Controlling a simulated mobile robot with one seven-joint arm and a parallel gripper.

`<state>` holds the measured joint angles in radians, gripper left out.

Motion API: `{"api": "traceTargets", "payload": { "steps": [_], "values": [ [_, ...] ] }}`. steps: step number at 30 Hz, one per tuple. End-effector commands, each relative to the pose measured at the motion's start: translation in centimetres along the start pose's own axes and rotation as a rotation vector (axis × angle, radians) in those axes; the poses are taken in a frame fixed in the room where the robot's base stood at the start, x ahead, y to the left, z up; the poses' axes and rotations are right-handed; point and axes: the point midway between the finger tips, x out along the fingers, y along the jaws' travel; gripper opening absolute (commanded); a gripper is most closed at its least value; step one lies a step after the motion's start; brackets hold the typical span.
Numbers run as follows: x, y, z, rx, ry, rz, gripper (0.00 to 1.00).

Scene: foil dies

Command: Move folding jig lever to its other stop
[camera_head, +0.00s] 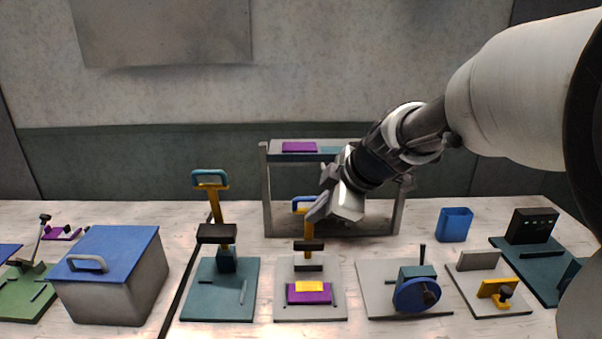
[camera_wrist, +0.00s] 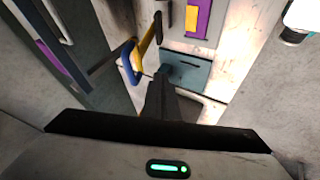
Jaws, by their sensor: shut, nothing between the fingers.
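What looks like the folding jig (camera_head: 282,312) is a grey base at the middle of the bench with a purple sheet and a yellow block on it. Its yellow lever (camera_head: 309,228) stands raised, with a blue handle at the top. The lever also shows in the wrist view (camera_wrist: 147,38), with its blue handle at left. My gripper (camera_head: 318,212) is shut and empty, close to the handle's right side in the head view. I cannot tell whether it touches the handle. In the wrist view my dark fingers (camera_wrist: 165,88) are below and right of the handle.
A teal-based press (camera_head: 210,305) with a tall yellow lever stands left of the jig. A blue wheel (camera_head: 405,296) on a grey base stands right. A grey rack (camera_head: 268,190) is close behind. A blue cup (camera_head: 454,225) and a blue-lidded box (camera_head: 125,250) stand farther out.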

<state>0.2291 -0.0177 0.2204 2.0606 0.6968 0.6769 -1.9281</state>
Motion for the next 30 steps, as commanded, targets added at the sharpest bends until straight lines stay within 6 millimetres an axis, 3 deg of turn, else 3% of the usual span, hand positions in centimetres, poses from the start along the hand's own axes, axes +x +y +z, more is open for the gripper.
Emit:
{"api": "traceTargets", "payload": {
  "steps": [1, 6, 22, 30],
  "values": [
    [-0.6, 1.4, -0.5, 0.004, 0.0, 0.0, 0.0],
    [0.3, 2.9, -0.4, 0.002, 0.0, 0.002, 0.0],
    [0.8, 3.7, -0.4, 0.004, -0.001, -0.005, 0.0],
    [1.2, 7.0, -1.1, 0.051, -0.024, -0.112, 0.0]
  ]
}}
